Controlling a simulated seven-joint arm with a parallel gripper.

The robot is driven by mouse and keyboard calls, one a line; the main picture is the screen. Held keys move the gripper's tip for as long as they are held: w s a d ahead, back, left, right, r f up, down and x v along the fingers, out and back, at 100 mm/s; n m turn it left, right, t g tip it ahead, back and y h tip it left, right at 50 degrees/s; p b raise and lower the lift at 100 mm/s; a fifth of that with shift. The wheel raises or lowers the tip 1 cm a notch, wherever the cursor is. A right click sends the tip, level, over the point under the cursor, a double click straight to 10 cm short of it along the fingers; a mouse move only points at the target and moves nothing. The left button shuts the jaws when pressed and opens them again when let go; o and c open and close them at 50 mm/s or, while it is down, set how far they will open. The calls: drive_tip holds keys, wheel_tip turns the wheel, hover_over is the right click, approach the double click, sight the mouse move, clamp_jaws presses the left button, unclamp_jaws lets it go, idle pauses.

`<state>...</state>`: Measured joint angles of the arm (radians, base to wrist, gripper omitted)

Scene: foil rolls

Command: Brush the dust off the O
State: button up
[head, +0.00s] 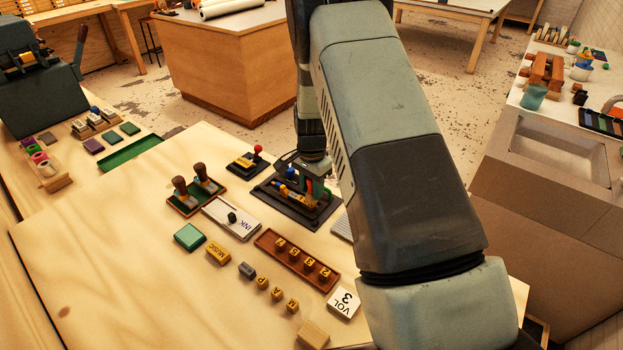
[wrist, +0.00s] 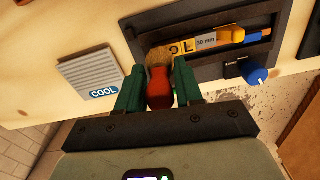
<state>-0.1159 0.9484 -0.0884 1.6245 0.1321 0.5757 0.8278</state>
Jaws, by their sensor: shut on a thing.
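My gripper (wrist: 160,92) has its green fingers shut on a brush with a red handle (wrist: 160,92) and tan bristles (wrist: 159,54). The bristles point into the dark tray of a black device (wrist: 200,20), close beside a yellow block marked O (wrist: 175,48). I cannot tell whether they touch it. A pale block marked L (wrist: 189,46) and a yellow strip reading "30 min" (wrist: 207,42) lie to the right. Any letters left of the O are hidden by the bristles. In the head view my gripper (head: 318,184) is over the device's black base (head: 283,212), partly hidden by my arm.
A grey ridged plate labelled COOL (wrist: 92,75) is left of the device and a blue knob (wrist: 258,75) is at its right.

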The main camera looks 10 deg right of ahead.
drive_tip(key=shift+w+a+f, duration=0.5)
drive_tip(key=shift+w+f, duration=0.05)
drive_tip(key=shift+f, duration=0.2)
drive_tip(key=shift+w+a+f, duration=0.1)
drive_tip(key=shift+w+a, duration=0.75)
drive_tip(key=shift+s+d, duration=1.4)
drive_tip(key=shift+r, duration=4.05)
